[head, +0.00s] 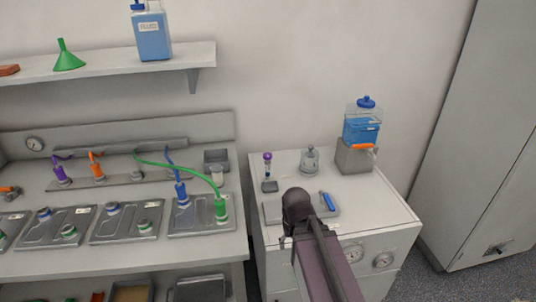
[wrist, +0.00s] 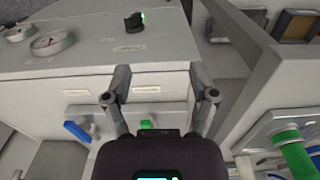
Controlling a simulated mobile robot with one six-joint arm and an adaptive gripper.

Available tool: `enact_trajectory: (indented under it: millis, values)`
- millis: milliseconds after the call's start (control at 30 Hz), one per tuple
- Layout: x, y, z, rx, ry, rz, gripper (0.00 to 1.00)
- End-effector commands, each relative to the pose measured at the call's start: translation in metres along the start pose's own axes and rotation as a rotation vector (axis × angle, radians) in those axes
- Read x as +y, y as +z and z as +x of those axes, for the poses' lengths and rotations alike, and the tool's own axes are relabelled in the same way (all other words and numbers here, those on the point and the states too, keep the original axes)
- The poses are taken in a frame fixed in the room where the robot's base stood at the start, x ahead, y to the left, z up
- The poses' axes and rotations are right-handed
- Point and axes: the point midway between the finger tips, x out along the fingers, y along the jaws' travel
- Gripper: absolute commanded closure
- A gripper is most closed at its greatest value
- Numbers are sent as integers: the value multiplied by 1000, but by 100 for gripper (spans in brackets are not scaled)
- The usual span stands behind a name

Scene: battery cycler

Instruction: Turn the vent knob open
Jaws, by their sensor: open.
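A black knob (wrist: 135,21) with a small green mark beside it sits on the pale front panel of the cabinet, at the top of the wrist view. A small label (wrist: 130,48) lies just below it in the picture. It looks like the vent knob, but the label is too small to read. My gripper (wrist: 159,73) is open and empty, its two fingers spread apart below the knob in the wrist view and not touching it. In the head view my arm covers part of the cabinet front, and I cannot make out the knob there.
A round gauge (wrist: 52,42) is on the same panel. The cabinet top (head: 382,205) holds a blue-filled container (head: 361,128), a glass vessel (head: 310,160) and a tray with a blue-handled tool (head: 327,201). A bench (head: 120,260) with several hoses stands left, across a narrow gap.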

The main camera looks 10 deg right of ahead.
Motion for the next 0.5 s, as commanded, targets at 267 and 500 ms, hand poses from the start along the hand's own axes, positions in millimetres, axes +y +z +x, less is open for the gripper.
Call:
enact_trajectory:
  millis: [267,500]
  values:
    - [-2,-41,-18,0,0,53,8]
    - [-4,-124,-53,0,0,187,8]
